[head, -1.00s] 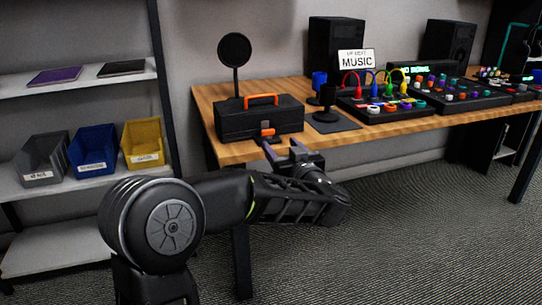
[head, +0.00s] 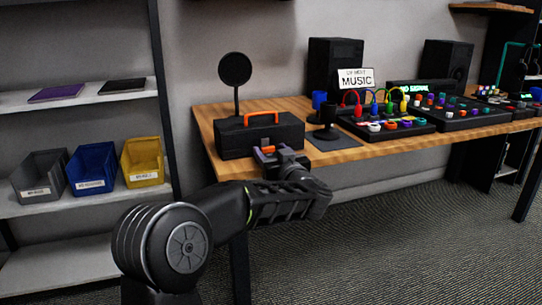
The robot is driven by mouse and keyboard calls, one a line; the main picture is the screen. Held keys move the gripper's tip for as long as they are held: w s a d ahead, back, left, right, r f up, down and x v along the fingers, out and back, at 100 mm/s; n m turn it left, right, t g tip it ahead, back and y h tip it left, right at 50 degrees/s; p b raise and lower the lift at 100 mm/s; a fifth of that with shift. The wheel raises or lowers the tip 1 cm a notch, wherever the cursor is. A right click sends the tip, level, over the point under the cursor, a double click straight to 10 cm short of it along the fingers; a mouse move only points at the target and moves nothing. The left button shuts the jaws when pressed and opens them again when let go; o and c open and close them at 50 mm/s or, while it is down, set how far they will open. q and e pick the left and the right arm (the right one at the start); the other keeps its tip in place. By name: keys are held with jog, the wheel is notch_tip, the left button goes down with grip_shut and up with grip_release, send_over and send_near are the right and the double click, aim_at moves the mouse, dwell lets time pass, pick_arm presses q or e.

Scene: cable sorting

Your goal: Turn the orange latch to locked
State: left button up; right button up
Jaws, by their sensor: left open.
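The orange latch (head: 268,149) is on the front of a black case (head: 232,140) with an orange top handle, which sits on the wooden table's left end. Only a small part of the latch shows above my left gripper's fingers. My left gripper (head: 268,157) is open, with its fingertips at the latch in front of the case. I cannot tell whether the fingers touch the latch or are on both sides of it. How the latch is turned is hard to see. My right gripper is not in view.
The wooden table (head: 350,153) also bears a microphone (head: 328,122) on a dark mat and a mixer (head: 382,121) with coloured cables. A round black screen (head: 235,67) on a stand rises behind the case. Shelves with bins (head: 92,168) stand at left.

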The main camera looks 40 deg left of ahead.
pick_arm(q)
jog(key=shift+w+a, duration=0.1)
jog(key=shift+a, duration=0.15)
grip_shut()
dwell(0.5)
